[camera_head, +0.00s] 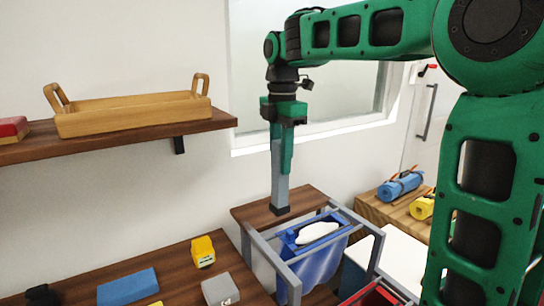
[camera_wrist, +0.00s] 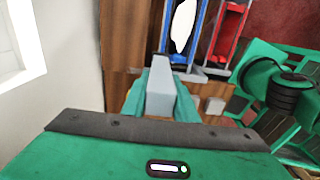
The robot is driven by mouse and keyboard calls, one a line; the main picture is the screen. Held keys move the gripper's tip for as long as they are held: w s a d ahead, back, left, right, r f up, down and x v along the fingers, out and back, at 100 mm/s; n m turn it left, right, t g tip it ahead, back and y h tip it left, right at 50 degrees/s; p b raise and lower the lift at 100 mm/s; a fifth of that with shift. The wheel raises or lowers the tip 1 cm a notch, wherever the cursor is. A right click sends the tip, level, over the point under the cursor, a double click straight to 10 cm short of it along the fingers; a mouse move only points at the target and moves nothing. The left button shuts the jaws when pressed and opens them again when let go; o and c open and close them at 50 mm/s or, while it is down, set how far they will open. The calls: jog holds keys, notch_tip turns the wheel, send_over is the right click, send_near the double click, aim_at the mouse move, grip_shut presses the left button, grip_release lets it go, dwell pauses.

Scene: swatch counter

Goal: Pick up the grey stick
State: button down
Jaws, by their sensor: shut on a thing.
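The grey stick (camera_head: 280,190) is upright below my gripper (camera_head: 285,168) in the head view. My gripper is shut on it, with a green finger along its right side. The stick's dark lower end is over the small brown wooden top; I cannot tell whether it touches. In the wrist view the grey stick (camera_wrist: 160,98) points away from the camera between the green fingers of my gripper (camera_wrist: 160,85). The fingers hide part of its upper length.
A grey-framed rack (camera_head: 255,245) with a blue bag (camera_head: 318,262) stands just right of the stick. A yellow block (camera_head: 203,251), a blue block (camera_head: 127,287) and a grey block (camera_head: 220,289) lie on the counter. A wooden tray (camera_head: 135,118) sits on the wall shelf (camera_head: 120,140).

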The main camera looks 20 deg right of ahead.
jog(key=s+d, duration=0.2)
jog(key=s, duration=0.8)
jog(key=shift+s, duration=0.1)
